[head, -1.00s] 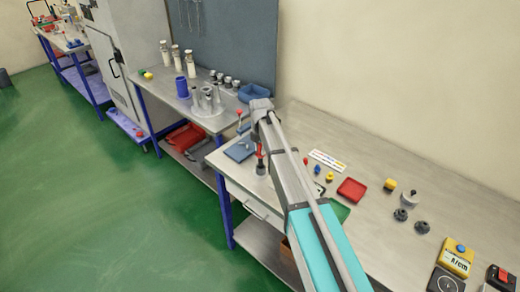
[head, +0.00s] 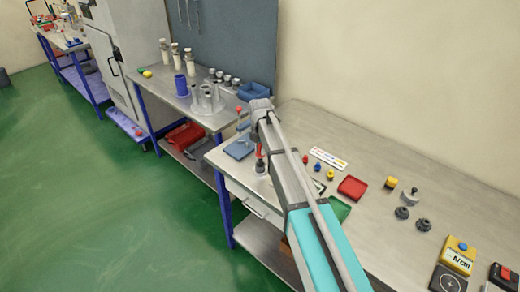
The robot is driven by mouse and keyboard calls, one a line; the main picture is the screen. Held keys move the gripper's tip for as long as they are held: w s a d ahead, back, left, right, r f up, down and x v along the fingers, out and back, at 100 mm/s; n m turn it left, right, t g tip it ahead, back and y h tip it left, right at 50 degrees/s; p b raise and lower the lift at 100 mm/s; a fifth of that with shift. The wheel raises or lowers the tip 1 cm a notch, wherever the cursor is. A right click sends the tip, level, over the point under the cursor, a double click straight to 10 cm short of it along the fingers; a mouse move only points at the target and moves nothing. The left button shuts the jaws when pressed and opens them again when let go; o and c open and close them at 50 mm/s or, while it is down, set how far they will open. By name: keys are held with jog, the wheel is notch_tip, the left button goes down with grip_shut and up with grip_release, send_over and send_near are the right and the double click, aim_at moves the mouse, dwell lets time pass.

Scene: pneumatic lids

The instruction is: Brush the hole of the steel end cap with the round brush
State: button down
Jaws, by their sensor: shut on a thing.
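My gripper (head: 261,142) is at the far end of my arm, over the left end of the near bench, mostly hidden behind the arm. A small red and dark upright piece shows below it, which looks like the handle of the round brush (head: 259,153). Under this stands a small grey metal cylinder, apparently the steel end cap (head: 260,168), upright on the bench. The brush looks in line with the cap. Its bristles, the fingertips and the hole do not show, so I cannot tell how deep the brush is.
A blue plate (head: 239,149) lies left of the cap. A red tray (head: 352,188), small coloured parts and dark knobs (head: 402,212) lie to the right. A yellow box (head: 459,255) is at the lower right. Another bench (head: 150,90) stands beyond.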

jog(key=shift+f+b, duration=0.65)
jog(key=shift+f, duration=0.15)
jog(key=shift+r, duration=0.2)
jog(key=shift+r+p, duration=0.85)
jog(key=shift+p, duration=0.2)
jog(key=shift+f, duration=0.2)
jog(key=shift+f+b, duration=0.85)
jog(key=shift+b, duration=0.2)
jog(key=shift+r, duration=0.15)
jog(key=shift+r+p, duration=0.9)
jog(key=shift+p, duration=0.15)
